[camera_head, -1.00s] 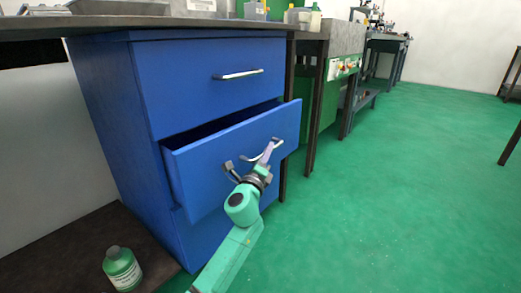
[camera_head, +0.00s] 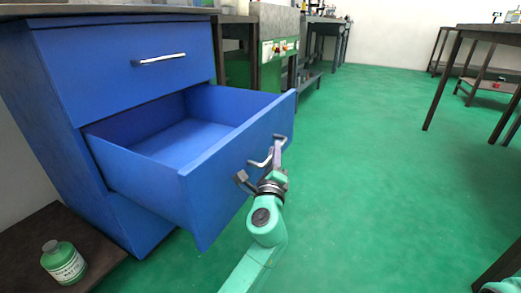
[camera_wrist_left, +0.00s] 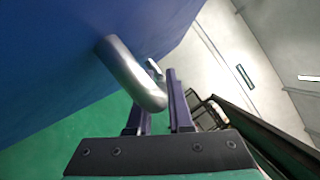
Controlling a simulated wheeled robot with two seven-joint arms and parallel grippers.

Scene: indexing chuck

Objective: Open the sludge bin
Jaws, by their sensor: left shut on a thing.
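The blue drawer (camera_head: 235,160), which I take to be the sludge bin, is the middle one of a blue cabinet. It stands pulled well out, and its visible inside is empty. Its silver bar handle (camera_head: 262,161) is on the front panel. My left gripper (camera_head: 265,164) is at this handle, shut on it. In the left wrist view the curved handle (camera_wrist_left: 132,74) runs to between the two dark fingers of my left gripper (camera_wrist_left: 160,97). The far end of the grip is partly hidden. My right gripper is not in view.
The top drawer (camera_head: 150,75) above is closed. A green bottle (camera_head: 63,262) stands on a dark low board (camera_head: 95,245) at lower left. Dark tables stand at the right (camera_head: 490,33). The green floor (camera_head: 370,160) between is clear.

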